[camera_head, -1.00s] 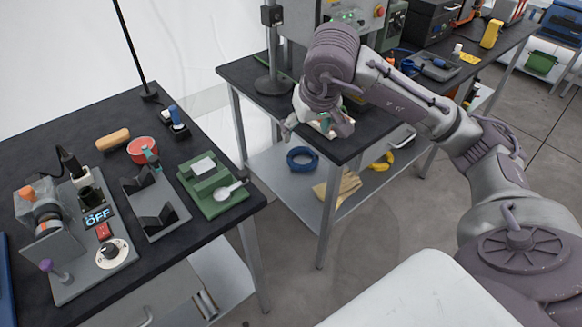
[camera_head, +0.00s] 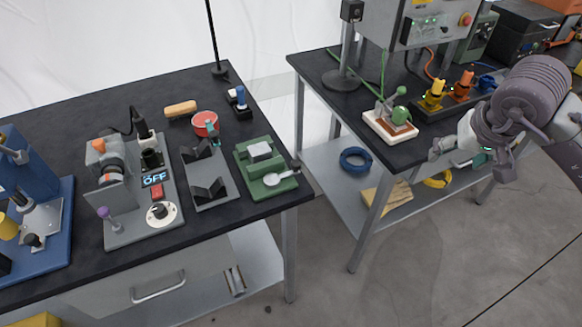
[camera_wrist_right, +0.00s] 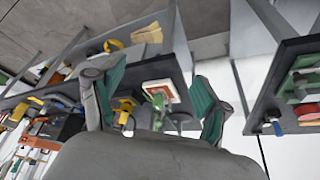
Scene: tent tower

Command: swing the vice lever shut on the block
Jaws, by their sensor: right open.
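The green vice (camera_head: 266,182) stands at the right end of the left table in the head view. A light grey block (camera_head: 259,150) sits on it. A silver lever (camera_head: 283,175) with a rounded end lies along its front right side, slightly angled. The vice also shows at the right edge of the right wrist view (camera_wrist_right: 301,84). My right gripper (camera_head: 468,155) is open and empty, in front of the right table and well away from the vice. Its two green-padded fingers are spread apart in the right wrist view (camera_wrist_right: 158,88). My left gripper is not in view.
A grey V-block stand (camera_head: 208,178), a red bowl (camera_head: 205,123) and a control panel reading OFF (camera_head: 143,220) stand left of the vice. A gap separates the tables. A green clamp on a white base (camera_head: 390,126) stands on the right table's (camera_head: 330,81) front corner.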

